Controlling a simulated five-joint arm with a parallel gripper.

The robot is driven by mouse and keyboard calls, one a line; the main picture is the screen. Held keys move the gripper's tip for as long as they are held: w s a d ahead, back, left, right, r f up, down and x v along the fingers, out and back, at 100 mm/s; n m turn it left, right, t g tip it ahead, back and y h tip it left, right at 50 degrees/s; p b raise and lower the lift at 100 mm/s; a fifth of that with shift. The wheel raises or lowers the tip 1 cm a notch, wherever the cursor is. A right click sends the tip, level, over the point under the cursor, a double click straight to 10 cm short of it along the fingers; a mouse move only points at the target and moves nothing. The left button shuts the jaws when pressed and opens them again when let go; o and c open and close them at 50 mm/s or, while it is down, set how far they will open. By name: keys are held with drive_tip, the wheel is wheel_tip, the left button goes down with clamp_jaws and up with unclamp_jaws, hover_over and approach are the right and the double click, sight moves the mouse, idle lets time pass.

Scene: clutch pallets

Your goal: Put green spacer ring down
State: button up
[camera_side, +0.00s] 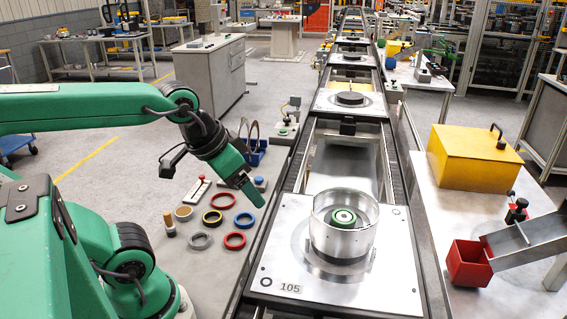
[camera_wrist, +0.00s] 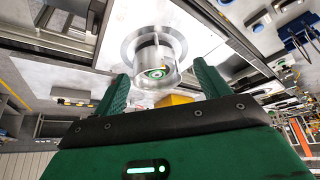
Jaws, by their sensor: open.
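A green ring (camera_side: 343,217) lies inside the round metal housing (camera_side: 327,236), around or on its hub; I cannot tell how it is seated. The housing stands upright on the pallet marked 105 (camera_side: 268,262). My gripper (camera_side: 255,198) is to the left of the housing and above it, apart from it. In the wrist view, my gripper (camera_wrist: 160,72) has its two green fingers spread with nothing held between them.
A yellow box (camera_side: 472,155), a red bin (camera_side: 468,264) and a metal chute (camera_side: 530,237) are at the right. Space above the housing looks clear.

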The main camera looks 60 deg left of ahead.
drive_tip(key=shift+s+f, duration=0.15)
drive_tip(key=shift+s, duration=0.1)
drive_tip(key=shift+o, duration=0.6)
drive_tip(key=shift+w, duration=0.1)
drive_tip(key=w+d+r+n+g, duration=0.1)
drive_tip(key=w+d+n+g, duration=0.15)
drive_tip(key=w, duration=1.05)
drive_tip(key=w+f+n+g, duration=0.1)
drive_tip(key=w+f, duration=0.1)
drive_tip(key=w, duration=0.1)
drive_tip(key=w+d+f+n+g, duration=0.1)
drive_tip(key=w+f, duration=0.1)
drive_tip(key=w, duration=0.2)
drive_tip(key=w+d+f+n+g, duration=0.1)
drive_tip(key=w+f, duration=0.2)
drive_tip(key=w, duration=0.1)
drive_tip(key=shift+w+f, duration=0.1)
drive_tip(key=shift+a+f, duration=0.1)
drive_tip(key=shift+f, duration=0.05)
